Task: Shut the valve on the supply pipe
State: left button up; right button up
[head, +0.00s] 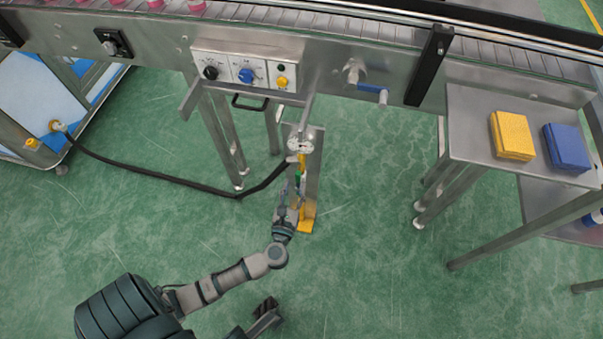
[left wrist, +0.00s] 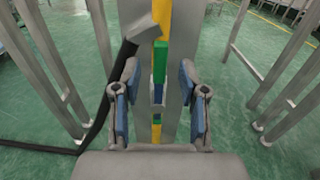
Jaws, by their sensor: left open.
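The supply pipe is a yellow upright pipe (head: 303,165) on a grey metal post below the conveyor. In the left wrist view the pipe (left wrist: 162,22) runs down the middle, with a green band (left wrist: 161,60) and a blue part (left wrist: 158,76) below it. I cannot make out clearly which part is the valve handle. My left gripper (head: 296,200) is in front of the pipe. In the left wrist view its fingers (left wrist: 157,105) are open, one on each side of the pipe, with a gap to each. A dark gripper (head: 267,309), seemingly my right, shows low in the head view; its jaws are unclear.
A black hose (head: 160,182) runs from the cart at the left to the post. A control panel (head: 245,72) and a blue-handled lever (head: 374,92) are on the conveyor frame. A steel table (head: 470,120) at right holds yellow (head: 512,135) and blue (head: 567,147) blocks. Green floor is clear.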

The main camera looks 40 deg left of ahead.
aim_at(298, 177)
pick_arm(q)
jog(key=b+x, duration=0.1)
jog(key=x, duration=0.4)
jog(key=shift+w, duration=0.2)
grip_shut()
